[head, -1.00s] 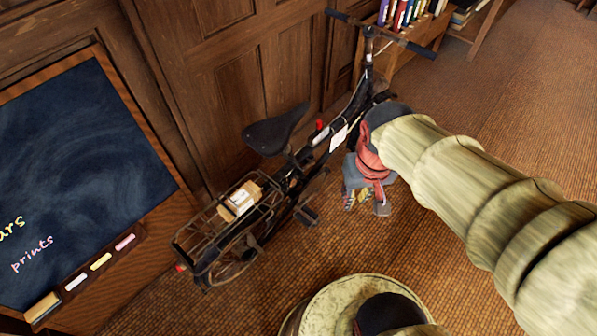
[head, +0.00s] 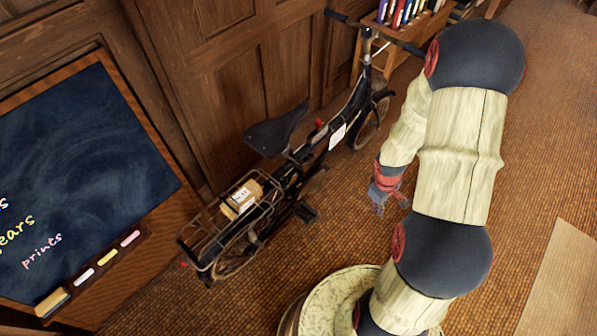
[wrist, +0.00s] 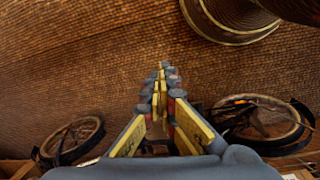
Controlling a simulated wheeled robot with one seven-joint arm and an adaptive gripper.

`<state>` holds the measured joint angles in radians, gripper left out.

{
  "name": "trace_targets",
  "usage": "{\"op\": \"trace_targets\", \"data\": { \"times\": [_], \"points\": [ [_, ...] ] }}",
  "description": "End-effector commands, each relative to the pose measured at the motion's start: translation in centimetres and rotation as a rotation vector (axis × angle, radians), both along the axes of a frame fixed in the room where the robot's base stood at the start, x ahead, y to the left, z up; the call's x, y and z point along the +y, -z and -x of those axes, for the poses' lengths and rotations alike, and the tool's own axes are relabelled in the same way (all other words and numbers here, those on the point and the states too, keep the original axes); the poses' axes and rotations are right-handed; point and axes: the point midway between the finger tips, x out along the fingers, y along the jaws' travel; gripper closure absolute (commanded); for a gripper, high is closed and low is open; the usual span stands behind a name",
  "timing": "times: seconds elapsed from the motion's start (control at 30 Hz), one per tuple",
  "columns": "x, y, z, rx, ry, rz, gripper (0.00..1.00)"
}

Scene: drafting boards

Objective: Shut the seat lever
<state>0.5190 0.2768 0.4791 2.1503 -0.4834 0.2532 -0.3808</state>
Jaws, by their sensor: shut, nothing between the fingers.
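A black bicycle with a dark seat (head: 277,130) leans by the wood-panelled wall in the head view. A small red part (head: 320,124) stands up just ahead of the seat. It may be the seat lever, but it is too small to tell its position. My gripper (head: 378,207) hangs in the air to the right of the bicycle, pointing down and apart from it. In the wrist view my gripper (wrist: 160,72) has its fingers together with nothing held, over bare floor. The bicycle's wheels (wrist: 262,122) show at both lower sides there.
A rear rack (head: 210,226) carries a cardboard package (head: 241,198). A chalkboard (head: 80,185) with a chalk ledge stands at the left. A low bookshelf (head: 405,40) is beyond the handlebar. A pale sheet (head: 556,285) lies at the lower right.

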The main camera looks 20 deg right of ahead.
Motion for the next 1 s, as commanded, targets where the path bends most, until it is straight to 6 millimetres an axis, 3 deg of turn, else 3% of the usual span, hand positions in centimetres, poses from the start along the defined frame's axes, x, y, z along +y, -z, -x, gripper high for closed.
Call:
{"op": "trace_targets", "data": {
  "times": [0.1,0.27,0.4,0.53,0.63,0.77,0.87,1.0],
  "points": [
    [-0.2,4.2,-0.2,-0.028,-0.15,-0.039,1.0],
    [0.9,9.7,-0.9,-0.115,-0.391,-0.098,1.0],
    [3.3,13.8,-1.8,-0.241,-0.628,-0.15,1.0],
    [6.7,16.4,-3.0,-0.404,-0.858,-0.182,1.0],
    [9.6,17.3,-4.1,-0.553,-1.027,-0.182,1.0],
    [13.3,16.7,-5.7,-0.77,-1.232,-0.143,1.0],
    [15.8,15.1,-7.3,-0.951,-1.382,-0.072,1.0],
    [17.9,10.6,-10.0,-1.213,-1.569,0.108,1.0]
  ]
}}
